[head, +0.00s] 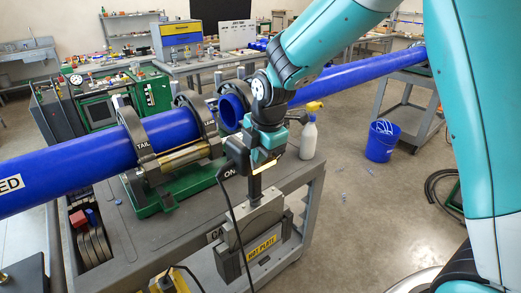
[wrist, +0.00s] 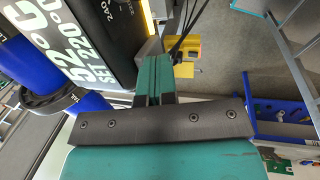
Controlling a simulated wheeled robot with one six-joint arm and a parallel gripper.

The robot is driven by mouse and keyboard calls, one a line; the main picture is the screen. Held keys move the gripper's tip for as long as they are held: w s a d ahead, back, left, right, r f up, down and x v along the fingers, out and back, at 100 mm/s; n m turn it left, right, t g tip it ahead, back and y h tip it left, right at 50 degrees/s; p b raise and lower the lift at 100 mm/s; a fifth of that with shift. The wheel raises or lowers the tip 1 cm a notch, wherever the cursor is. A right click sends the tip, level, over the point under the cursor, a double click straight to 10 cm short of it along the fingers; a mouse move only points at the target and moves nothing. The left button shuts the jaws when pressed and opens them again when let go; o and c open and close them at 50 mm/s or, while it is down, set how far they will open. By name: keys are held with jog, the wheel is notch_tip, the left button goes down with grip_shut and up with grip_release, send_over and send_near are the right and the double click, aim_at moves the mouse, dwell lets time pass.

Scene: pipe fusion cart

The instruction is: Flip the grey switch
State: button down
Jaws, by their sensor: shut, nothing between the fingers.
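My gripper (head: 264,160) points down over the cart in the head view, close above the grey upright part of the hot plate (head: 262,248). In the wrist view its two teal fingers (wrist: 154,62) lie together, shut, with nothing between them. A black box with white temperature lettering (wrist: 85,45) is just left of the fingertips in the wrist view. I cannot make out the grey switch in either view. An "ON" label (head: 231,172) shows on the cart beside the gripper in the head view. The gripper and arm hide part of that area.
A blue pipe (head: 70,170) runs through clamps (head: 137,135) on a green base at the left. Another blue pipe (head: 360,72) lies behind my arm. A white bottle (head: 308,138) stands right of the gripper. A black cable hangs beside the hot plate. A blue bucket (head: 382,140) stands on the floor.

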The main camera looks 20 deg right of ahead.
jog(key=shift+r+p, duration=0.65)
jog(key=shift+r, duration=0.1)
jog(key=s+d+r+b, duration=0.1)
jog(key=s+r, duration=0.4)
jog(key=r, duration=0.5)
jog(key=shift+d+r+b, duration=0.25)
jog(key=shift+d+b, duration=0.1)
jog(key=shift+b, duration=0.35)
jog(key=s+a+f+m+y+b, duration=0.1)
jog(key=s+a+f+m, duration=0.1)
jog(key=s+m, duration=0.3)
jog(key=s+a+f+m+g+y+b, duration=0.1)
jog(key=s+m, duration=0.4)
jog(key=s, duration=0.5)
jog(key=s+a+f+m+g+y+b, duration=0.1)
jog(key=s+a+f+m, duration=0.2)
jog(key=s, duration=0.4)
jog(key=shift+s+f+m, duration=0.2)
jog(key=shift+f+m, duration=0.2)
jog(key=shift+m, duration=0.5)
